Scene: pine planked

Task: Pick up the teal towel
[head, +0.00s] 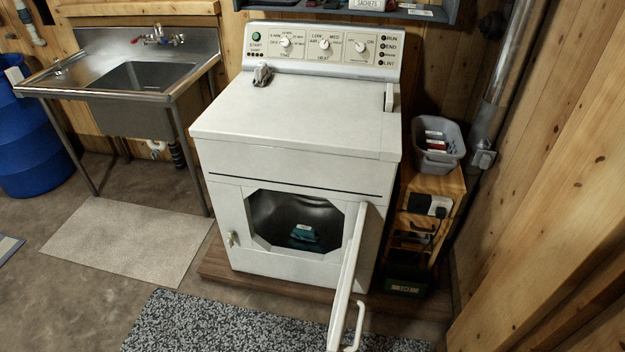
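The teal towel (304,233) lies as a small folded bundle inside the drum of the white dryer (290,118), seen through the front opening. The drum (283,214) is dark grey metal, and its upper and side parts are shaded. The dryer door (347,275) stands open, swung out toward me at the right side of the opening, with a white handle (355,328) low on it. Neither of my grippers shows in the head view.
A metal sink (140,85) and a blue barrel (30,140) stand left. A wooden cabinet with a grey bin (438,140) stands right of the dryer. A pale mat (130,240) and a speckled rug (230,325) lie on the floor in front.

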